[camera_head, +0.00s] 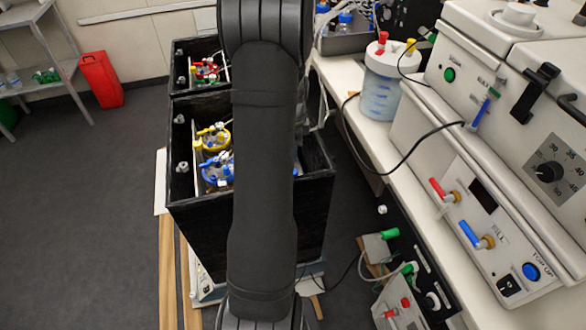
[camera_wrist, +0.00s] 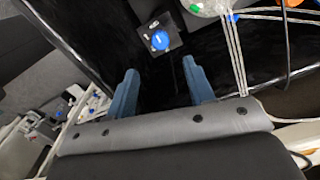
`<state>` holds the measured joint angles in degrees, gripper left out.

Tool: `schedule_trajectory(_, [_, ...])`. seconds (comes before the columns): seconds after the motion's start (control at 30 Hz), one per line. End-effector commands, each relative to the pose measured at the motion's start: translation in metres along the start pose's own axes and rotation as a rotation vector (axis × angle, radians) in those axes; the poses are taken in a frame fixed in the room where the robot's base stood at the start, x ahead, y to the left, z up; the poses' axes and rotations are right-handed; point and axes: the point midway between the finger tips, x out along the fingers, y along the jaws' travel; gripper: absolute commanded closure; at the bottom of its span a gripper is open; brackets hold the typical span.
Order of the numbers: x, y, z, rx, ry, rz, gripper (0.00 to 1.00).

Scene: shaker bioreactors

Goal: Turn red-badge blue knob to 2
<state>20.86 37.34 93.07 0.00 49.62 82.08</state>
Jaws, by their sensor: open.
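A round blue knob (camera_wrist: 160,40) sits on a small black square plate in the upper middle of the wrist view. Pale marks show around it, too small to read. No red badge can be made out beside it. My gripper (camera_wrist: 160,67) has its two blue fingers spread apart, with nothing between the tips. The knob lies beyond the fingertips, roughly in line with the gap, and the fingers appear apart from it. In the head view my arm covers the middle, and the gripper and this knob are hidden.
A black open box (camera_head: 316,185) holds vessels with yellow and blue lids. A white bench (camera_head: 349,72) with a control unit (camera_head: 470,190) stands at right. Tubes (camera_wrist: 236,50) and a dark cable run right of the fingers. Open floor lies left.

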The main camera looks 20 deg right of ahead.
Motion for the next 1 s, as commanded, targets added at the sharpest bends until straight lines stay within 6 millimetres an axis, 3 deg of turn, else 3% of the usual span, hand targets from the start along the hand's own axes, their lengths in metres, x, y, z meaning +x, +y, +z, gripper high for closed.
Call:
schedule_trajectory(0.2, [0.049,0.001,0.0,-0.001,-0.001,0.004,0.52])
schedule_trajectory(0.5, [0.093,0.0,0.0,-0.001,0.0,0.001,0.52])
schedule_trajectory(0.93, [0.103,0.0,0.0,-0.001,0.0,-0.001,0.52])
schedule_trajectory(1.0, [0.103,0.0,0.0,-0.001,0.0,-0.001,0.61])
